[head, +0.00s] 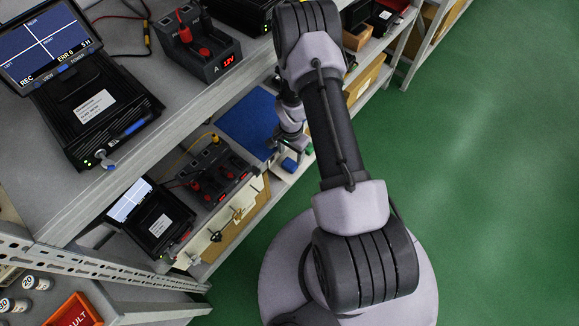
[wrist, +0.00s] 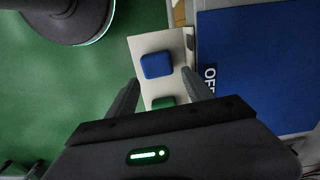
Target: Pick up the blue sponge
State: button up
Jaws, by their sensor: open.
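The blue sponge (wrist: 157,65) is a small rounded block lying on a pale strip of surface in the wrist view. It also shows small in the head view (head: 289,164), just below my gripper. A green sponge (wrist: 162,102) lies beside it on the same strip, partly hidden by my gripper body. My gripper (wrist: 160,76) is open and empty, with a finger on each side of the strip. The blue sponge appears just beyond the fingertips, roughly centred between them. I cannot tell the height gap. In the head view my gripper (head: 292,148) is at the lower shelf's edge.
A blue mat (wrist: 255,65) with white lettering lies right of the strip. In the head view, a black power unit with red plugs (head: 213,178) and a small-screen device (head: 157,222) stand left on the lower shelf. The upper shelf edge (head: 190,110) runs close by. Green floor is open to the right.

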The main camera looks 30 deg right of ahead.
aim_at(290, 163)
jog(key=f+b, duration=0.1)
jog(key=f, duration=0.2)
jog(key=f+b, duration=0.1)
jog(key=f, duration=0.1)
jog(key=shift+s+a+f+b, duration=0.2)
jog(key=shift+s+a+b, duration=0.1)
jog(key=shift+s+a, duration=0.1)
jog(key=shift+r, duration=0.15)
jog(key=c, duration=1.1)
jog(key=shift+r, duration=0.1)
notch_tip(290, 163, up, 4)
jog(key=p, duration=0.2)
jog(key=shift+d+p, duration=0.1)
jog(key=shift+p, duration=0.2)
jog(key=s+d+p, duration=0.3)
jog(key=s+d, duration=0.6)
jog(key=s, duration=0.4)
jog(key=shift+r, duration=0.4)
